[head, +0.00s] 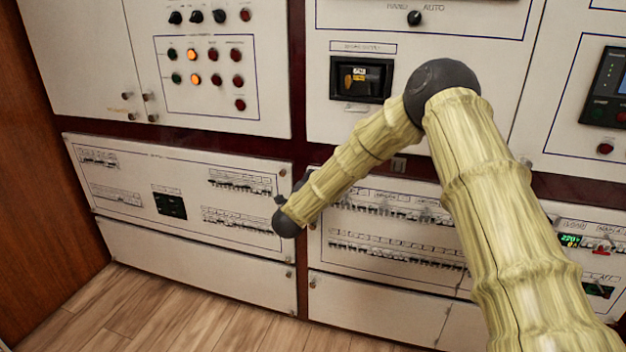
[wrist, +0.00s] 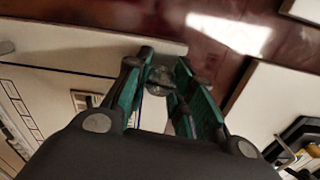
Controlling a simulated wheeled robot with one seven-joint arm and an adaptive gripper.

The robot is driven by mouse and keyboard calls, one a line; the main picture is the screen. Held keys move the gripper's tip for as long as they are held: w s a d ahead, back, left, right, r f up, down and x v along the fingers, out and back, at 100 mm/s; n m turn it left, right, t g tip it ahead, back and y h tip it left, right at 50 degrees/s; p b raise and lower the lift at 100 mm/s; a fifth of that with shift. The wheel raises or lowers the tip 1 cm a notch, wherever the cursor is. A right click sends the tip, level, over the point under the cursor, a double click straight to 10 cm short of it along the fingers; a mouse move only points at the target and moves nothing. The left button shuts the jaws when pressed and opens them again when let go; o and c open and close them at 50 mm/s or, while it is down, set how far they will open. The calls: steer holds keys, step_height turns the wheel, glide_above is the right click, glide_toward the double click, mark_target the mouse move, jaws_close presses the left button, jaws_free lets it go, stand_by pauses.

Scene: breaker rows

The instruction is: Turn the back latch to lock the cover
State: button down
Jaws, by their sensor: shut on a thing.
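In the wrist view, my gripper (wrist: 161,72) has its two green-padded fingers on either side of a small round grey latch (wrist: 160,82) with a slot across its face. It is shut on this latch, close to the edge of a cream cover (wrist: 75,45). In the head view, the dark end of my arm (head: 286,222) is low, by the gap between the left and right lower breaker panels.
The left breaker panel (head: 130,178) and the right breaker panel (head: 440,250) flank the dark red gap (head: 300,130). The wooden floor (head: 150,305) is clear at the front left.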

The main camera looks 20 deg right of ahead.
steer(key=shift+d+n, duration=0.1)
steer(key=shift+n, duration=0.5)
steer(key=c, duration=1.2)
jaws_free()
steer(key=shift+o, duration=0.2)
steer(key=v, duration=1.2)
